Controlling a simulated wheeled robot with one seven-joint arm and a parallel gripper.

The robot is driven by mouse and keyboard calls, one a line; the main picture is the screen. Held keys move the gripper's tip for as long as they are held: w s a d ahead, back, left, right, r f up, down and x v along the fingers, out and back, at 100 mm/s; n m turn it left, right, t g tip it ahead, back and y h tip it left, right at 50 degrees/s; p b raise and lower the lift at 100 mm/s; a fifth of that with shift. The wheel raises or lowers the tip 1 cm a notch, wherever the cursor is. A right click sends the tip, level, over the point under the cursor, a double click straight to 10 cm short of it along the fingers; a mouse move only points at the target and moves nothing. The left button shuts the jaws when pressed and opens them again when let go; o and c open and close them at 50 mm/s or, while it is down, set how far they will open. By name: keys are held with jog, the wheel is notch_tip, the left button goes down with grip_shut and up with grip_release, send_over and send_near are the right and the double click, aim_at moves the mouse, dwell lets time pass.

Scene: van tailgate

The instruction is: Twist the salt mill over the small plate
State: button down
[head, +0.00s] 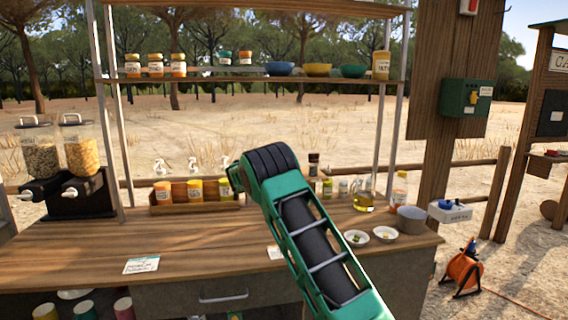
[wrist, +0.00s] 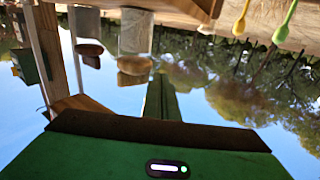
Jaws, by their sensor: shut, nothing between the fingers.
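A dark-topped bottle-like thing (head: 313,164), perhaps the salt mill, stands at the back of the counter, partly hidden by my arm. Two small white dishes hold small bits near the counter's right front: a left one (head: 356,238) and a right one (head: 385,234). I cannot tell which is the small plate. My arm crosses the head view in front of the counter, and its fingers cannot be made out there. In the wrist view my gripper (wrist: 162,100) shows as a narrow green shape, shut and empty, away from the counter things. That view appears upside down, with sky below.
An oil jug (head: 365,196), a sauce bottle (head: 399,190) and a grey pot (head: 411,219) stand at the counter's right. A wooden tray (head: 205,207) with labelled jars is left of my arm. A shelf (head: 250,78) spans above. The counter's front left is mostly clear.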

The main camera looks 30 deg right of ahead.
jog(key=shift+w+d, duration=0.1)
jog(key=shift+w, duration=0.05)
jog(key=shift+d, duration=0.3)
jog(key=shift+a, duration=0.15)
jog(key=shift+w+a, duration=0.1)
jog(key=shift+a, duration=0.05)
jog(key=shift+a, duration=0.15)
dwell(0.7)
